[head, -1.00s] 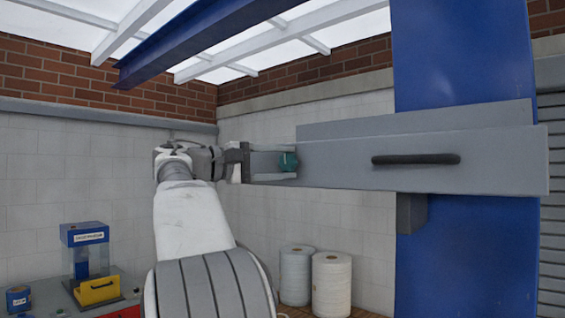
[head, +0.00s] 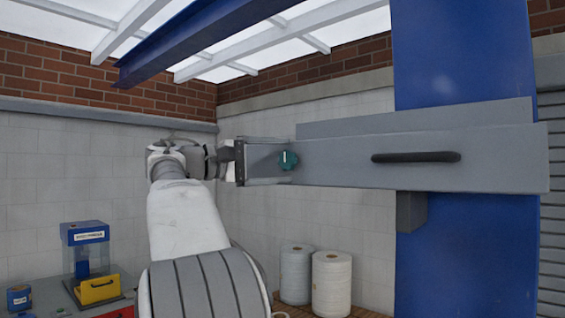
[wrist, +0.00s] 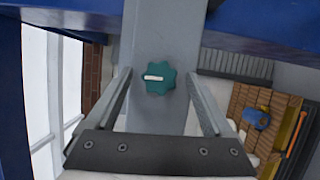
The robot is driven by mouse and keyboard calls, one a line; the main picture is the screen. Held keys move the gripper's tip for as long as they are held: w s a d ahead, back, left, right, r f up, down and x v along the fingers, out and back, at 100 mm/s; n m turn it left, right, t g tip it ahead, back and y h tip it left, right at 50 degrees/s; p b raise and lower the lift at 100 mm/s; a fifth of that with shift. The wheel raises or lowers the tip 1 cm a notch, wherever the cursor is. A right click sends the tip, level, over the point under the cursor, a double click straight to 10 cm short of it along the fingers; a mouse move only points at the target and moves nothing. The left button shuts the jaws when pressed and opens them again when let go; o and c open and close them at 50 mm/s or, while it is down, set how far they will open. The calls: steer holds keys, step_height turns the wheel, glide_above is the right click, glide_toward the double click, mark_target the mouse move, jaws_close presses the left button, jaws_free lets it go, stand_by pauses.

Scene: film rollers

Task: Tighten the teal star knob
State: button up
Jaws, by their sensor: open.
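The teal star knob (head: 288,160) sits at the left end of a long grey bar (head: 340,160). In the wrist view the knob (wrist: 160,85) shows a white mark on its face, lying almost level. My gripper (head: 285,161) reaches in from the left and is open, with one finger above the knob and one below it in the head view. In the wrist view the fingertips of my gripper (wrist: 160,75) stand on either side of the knob with a clear gap on both sides. Nothing is held.
The bar has a dark handle (head: 415,158) and crosses a blue column (head: 460,60). Two white rolls (head: 332,283) stand below. A blue-topped device with a yellow front (head: 97,290) stands at lower left. The space between arm and wall looks free.

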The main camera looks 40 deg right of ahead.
steer(key=v, duration=1.6)
steer(key=shift+a, duration=0.15)
steer(key=s+d+f+n+t+y+b, duration=0.1)
steer(key=s+f+n+t+y, duration=0.2)
steer(key=f, duration=0.5)
steer(key=s+d+f+n+t+y, duration=0.15)
steer(key=f+t+y, duration=0.25)
steer(key=f, duration=0.4)
steer(key=s+a+f+m+t+y, duration=0.1)
steer(key=s+a+f+t+y, duration=0.1)
steer(key=s+a+f+y, duration=0.3)
steer(key=s+a+f+t+y+b, duration=0.1)
steer(key=s+a+f+y, duration=0.4)
steer(key=s+a+f, duration=0.6)
steer(key=a+f+t, duration=0.1)
steer(key=a+f, duration=0.2)
steer(key=f, duration=0.6)
steer(key=shift+s+a+m+y, duration=0.2)
steer(key=shift+a+m+y, duration=0.1)
steer(key=shift+a+m, duration=0.05)
